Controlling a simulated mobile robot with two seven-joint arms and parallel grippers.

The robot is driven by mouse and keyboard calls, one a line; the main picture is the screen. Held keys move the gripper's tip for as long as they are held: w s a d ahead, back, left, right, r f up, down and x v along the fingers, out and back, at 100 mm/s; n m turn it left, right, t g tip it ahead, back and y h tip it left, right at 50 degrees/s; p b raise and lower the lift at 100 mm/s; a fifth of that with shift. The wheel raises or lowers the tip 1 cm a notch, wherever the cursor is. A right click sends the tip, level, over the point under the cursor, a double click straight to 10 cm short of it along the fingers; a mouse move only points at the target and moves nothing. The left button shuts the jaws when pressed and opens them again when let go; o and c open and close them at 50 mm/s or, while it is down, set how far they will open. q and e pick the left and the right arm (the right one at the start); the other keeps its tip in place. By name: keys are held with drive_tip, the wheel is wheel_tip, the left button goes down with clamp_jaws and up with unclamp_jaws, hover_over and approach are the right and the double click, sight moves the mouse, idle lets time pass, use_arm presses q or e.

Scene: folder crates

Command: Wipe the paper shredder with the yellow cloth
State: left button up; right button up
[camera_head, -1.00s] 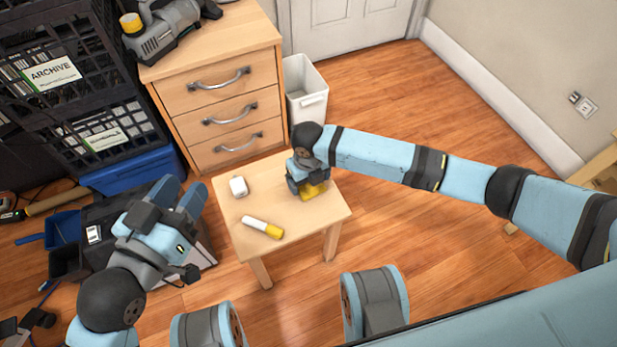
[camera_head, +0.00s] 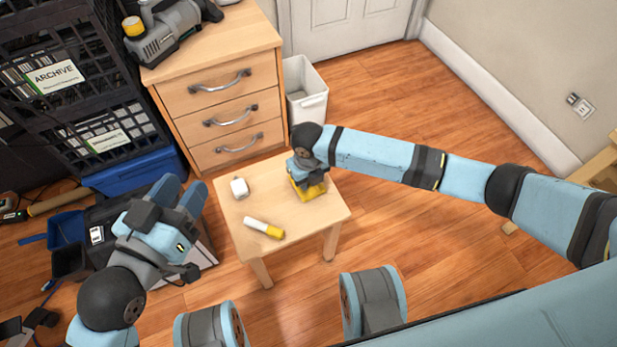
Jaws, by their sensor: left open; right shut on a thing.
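The yellow cloth (camera_head: 314,192) is on the right part of the small wooden table (camera_head: 285,215). My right gripper (camera_head: 306,182) points down over it and is shut on it; the fingertips are mostly hidden by the wrist. A dark box with a white panel on top and a grey side (camera_head: 97,234), which looks like the paper shredder, stands on the floor left of the table. My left gripper (camera_head: 181,196) is open and empty. In the picture it overlaps the box's top and hides much of it; I cannot tell whether they touch.
A white-and-yellow stick (camera_head: 264,228) and a small white object (camera_head: 239,187) lie on the table. A drawer cabinet (camera_head: 222,104) and a white bin (camera_head: 307,95) stand behind. Black crates (camera_head: 118,143) are at the left.

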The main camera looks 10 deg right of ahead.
clamp_jaws()
drive_tip(key=shift+r+p, duration=0.3)
drive_tip(key=shift+p, duration=0.05)
use_arm(q)
wheel_tip(320, 180, up, 8)
drive_tip(key=s+n+t+p, duration=0.1)
drive_tip(key=t+p, duration=0.2)
drive_tip(key=p, duration=0.2)
drive_tip(key=shift+a+n+p, duration=0.2)
drive_tip(key=shift+n+p, duration=0.1)
drive_tip(key=shift+n, duration=0.1)
use_arm(e)
drive_tip(key=shift+r, duration=2.7)
